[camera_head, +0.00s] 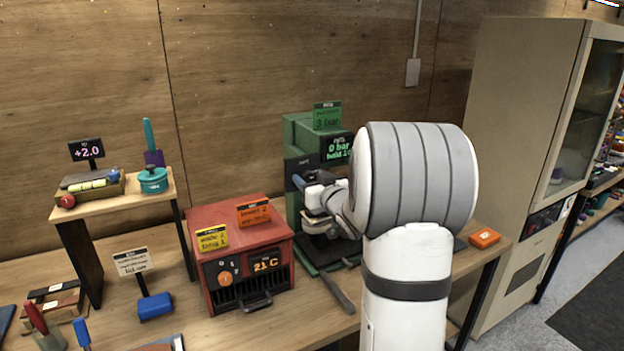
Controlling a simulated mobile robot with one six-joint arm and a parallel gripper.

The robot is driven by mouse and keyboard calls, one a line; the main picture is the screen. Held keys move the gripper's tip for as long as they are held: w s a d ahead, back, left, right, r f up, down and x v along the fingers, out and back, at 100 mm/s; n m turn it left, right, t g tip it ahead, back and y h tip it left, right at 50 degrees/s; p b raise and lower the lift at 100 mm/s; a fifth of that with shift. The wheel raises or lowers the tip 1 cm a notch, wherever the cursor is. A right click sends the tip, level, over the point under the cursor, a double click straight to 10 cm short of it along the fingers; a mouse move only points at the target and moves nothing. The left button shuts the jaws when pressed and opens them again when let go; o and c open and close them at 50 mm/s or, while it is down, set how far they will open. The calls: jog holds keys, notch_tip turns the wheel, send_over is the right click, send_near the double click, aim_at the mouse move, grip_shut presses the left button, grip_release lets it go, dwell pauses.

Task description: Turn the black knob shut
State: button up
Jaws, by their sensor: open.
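A green machine (302,134) stands against the wall, with a dark display on its front reading 0 bar and a green sign on top. My gripper (308,192) is at the front of this machine, open, partly hidden by my large white and grey arm. I cannot make out a black knob; the arm covers much of the machine's right side. I cannot tell whether the gripper touches anything.
A red heater box (232,222) with an orange knob (225,279) and a 21 C display stands left of the green machine. A small wooden shelf (104,212) holds a teal pot (153,181). An orange block (484,238) lies at right, before a tall beige cabinet (507,130).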

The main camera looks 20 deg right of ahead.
jog(key=c, duration=0.9)
jog(key=shift+c, duration=0.2)
